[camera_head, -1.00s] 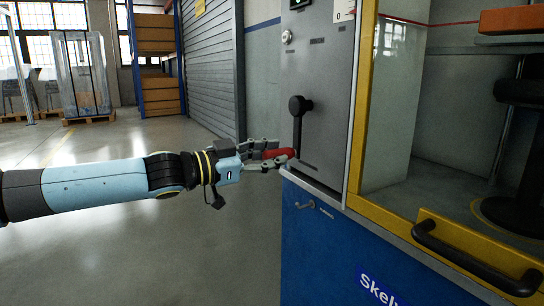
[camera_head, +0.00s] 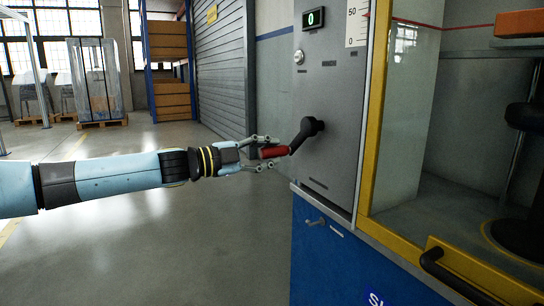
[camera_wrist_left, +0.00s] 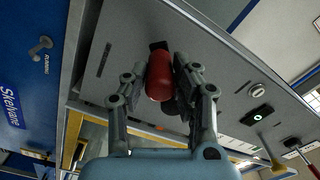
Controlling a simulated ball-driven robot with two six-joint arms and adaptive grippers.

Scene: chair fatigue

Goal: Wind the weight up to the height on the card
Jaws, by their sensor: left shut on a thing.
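The winding crank's black arm (camera_head: 304,134) sticks out from the grey panel (camera_head: 330,165) and points down and left. Its red handle (camera_head: 273,152) is between the fingers of my left gripper (camera_head: 267,153), which is shut on it. The red handle also shows between the fingers in the left wrist view (camera_wrist_left: 159,74). A small display (camera_head: 313,18) above the crank reads 0. The card and my right gripper are not seen.
A yellow-framed clear enclosure (camera_head: 405,130) stands right of the panel, with a black door handle (camera_head: 455,275). A small lever (camera_head: 315,222) juts from the blue cabinet (camera_head: 330,265) below. The floor to the left is open.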

